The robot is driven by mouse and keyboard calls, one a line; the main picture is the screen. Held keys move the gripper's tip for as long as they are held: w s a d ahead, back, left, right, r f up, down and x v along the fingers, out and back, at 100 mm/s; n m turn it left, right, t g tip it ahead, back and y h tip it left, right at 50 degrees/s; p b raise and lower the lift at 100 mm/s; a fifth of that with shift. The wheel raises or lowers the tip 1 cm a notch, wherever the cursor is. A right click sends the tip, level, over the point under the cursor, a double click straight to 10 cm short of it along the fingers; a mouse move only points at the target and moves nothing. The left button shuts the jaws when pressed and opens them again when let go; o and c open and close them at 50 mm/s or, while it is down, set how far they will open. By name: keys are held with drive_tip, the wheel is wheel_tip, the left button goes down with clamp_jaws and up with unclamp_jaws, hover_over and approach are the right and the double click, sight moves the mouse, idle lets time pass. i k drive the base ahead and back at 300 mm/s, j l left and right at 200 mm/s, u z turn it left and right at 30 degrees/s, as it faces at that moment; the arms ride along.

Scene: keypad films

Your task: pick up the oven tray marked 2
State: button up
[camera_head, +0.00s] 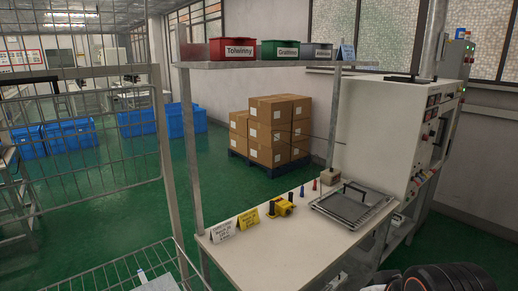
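A flat grey metal tray (340,212) with a raised dark handle lies on the right end of the white workbench (290,257). I cannot read any number on it. A pale flat thing (160,284) with a small white tag lies in the wire rack at the bottom left, cut off by the picture edge; I cannot tell whether it is a tray. A dark part of my arm with an orange ring shows at the bottom right. My gripper's fingers do not show.
The bench also bears tent signs (222,231), a yellow-black device (279,208) and small coloured pegs (302,191). A shelf above holds a red bin (231,49) and a green bin (279,50). A white cabinet (375,125) stands behind. Wire mesh (85,110) stands left.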

sight(351, 202)
drive_tip(key=i+l, duration=0.15)
drive_tip(key=i, duration=0.3)
drive_tip(key=i+l, duration=0.2)
drive_tip(key=i, duration=0.25)
drive_tip(key=i+j, duration=0.1)
drive_tip(key=i, duration=0.2)
drive_tip(key=i+l, duration=0.3)
drive_tip(key=u, duration=0.05)
